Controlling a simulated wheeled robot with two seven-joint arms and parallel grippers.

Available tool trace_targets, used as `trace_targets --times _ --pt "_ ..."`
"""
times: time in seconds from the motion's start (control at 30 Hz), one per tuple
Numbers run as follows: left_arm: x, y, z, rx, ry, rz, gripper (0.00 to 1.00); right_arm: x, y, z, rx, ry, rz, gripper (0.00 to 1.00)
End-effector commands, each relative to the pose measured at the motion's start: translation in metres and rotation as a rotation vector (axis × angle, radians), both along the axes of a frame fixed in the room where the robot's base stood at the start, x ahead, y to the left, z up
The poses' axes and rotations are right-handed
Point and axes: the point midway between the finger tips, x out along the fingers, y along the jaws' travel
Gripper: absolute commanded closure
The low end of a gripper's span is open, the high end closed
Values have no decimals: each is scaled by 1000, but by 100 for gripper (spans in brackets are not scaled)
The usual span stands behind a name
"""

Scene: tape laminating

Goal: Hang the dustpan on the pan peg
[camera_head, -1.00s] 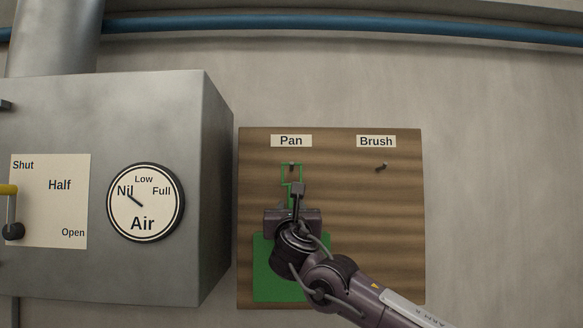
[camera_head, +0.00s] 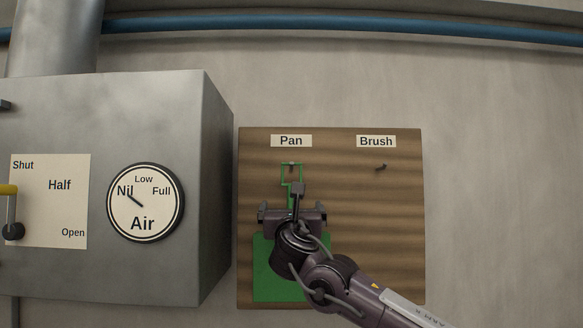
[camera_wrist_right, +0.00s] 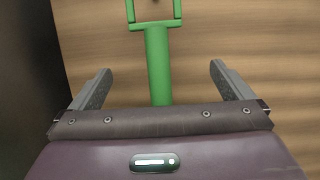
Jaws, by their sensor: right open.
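The green dustpan (camera_head: 268,280) is upright against the wooden board, its square handle loop at the top and its pan below. The pan peg (camera_head: 291,165), under the "Pan" label, shows at the loop's top bar, and the loop appears to be around it. My right gripper (camera_head: 292,207) is open, with one finger on each side of the handle. In the right wrist view the green handle (camera_wrist_right: 158,60) runs between the spread fingers, with gaps on both sides. My right arm hides part of the pan and lower handle. My left gripper is out of view.
The brush peg (camera_head: 381,167) on the right of the board (camera_head: 380,235) is empty. A grey metal box (camera_head: 217,200) with an air dial (camera_head: 146,202) stands out close to the board's left side. The wall to the right is clear.

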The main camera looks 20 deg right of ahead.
Motion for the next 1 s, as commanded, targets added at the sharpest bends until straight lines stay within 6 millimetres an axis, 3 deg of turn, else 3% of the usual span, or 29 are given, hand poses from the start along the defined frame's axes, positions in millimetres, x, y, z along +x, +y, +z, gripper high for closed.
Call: trace_targets --times 0.17,0.5,0.8,1.0 --pt "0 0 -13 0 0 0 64 -10 4 -4 1 0 1 0" --pt "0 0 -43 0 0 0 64 -50 14 -4 1 -2 1 0" --pt "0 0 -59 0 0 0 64 -84 25 -2 0 -1 2 0" --pt "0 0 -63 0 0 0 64 -96 28 0 0 0 0 0"
